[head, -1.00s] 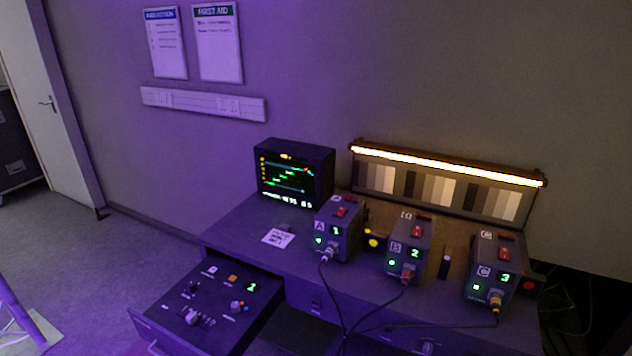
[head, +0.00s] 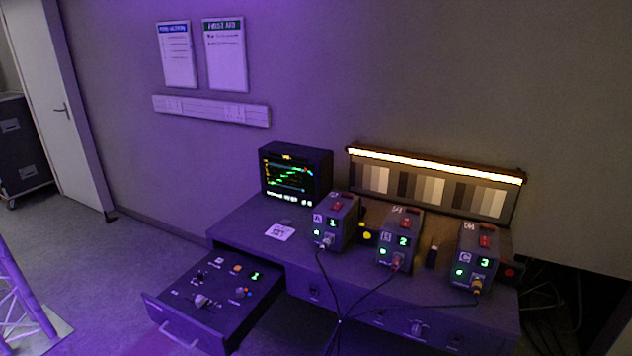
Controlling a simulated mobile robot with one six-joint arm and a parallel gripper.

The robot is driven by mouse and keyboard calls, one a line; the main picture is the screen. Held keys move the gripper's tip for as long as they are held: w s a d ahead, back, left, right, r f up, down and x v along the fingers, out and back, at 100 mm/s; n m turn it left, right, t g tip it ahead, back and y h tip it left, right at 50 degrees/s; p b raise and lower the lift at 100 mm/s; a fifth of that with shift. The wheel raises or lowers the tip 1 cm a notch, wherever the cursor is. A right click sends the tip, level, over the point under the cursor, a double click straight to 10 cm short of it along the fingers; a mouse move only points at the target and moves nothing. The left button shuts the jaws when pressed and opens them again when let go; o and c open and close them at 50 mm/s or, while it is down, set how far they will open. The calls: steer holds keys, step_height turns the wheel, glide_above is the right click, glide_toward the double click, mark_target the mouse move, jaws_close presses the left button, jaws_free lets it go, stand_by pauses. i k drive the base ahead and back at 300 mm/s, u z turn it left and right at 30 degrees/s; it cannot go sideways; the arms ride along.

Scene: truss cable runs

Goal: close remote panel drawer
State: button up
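The remote panel drawer (head: 211,316) stands pulled out from the left part of the desk front in the head view. Its top panel carries knobs, small buttons and a green lit digit. A bar handle (head: 178,335) is on its front face at the lower left. The desk (head: 243,222) reaches to the right of it. My gripper is not in view.
A monitor (head: 296,175) and three control boxes, A (head: 334,222), B (head: 400,239) and C (head: 477,254), stand on the desk. Cables hang from the boxes in front of the desk. A truss (head: 22,296) stands at the left edge. Floor between truss and drawer is clear.

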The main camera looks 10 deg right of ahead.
mark_target(219, 327)
steer(key=u, duration=0.15)
steer(key=i, duration=0.9)
steer(key=z, duration=1.4)
steer(key=k, duration=0.1)
steer(key=u, duration=2.75)
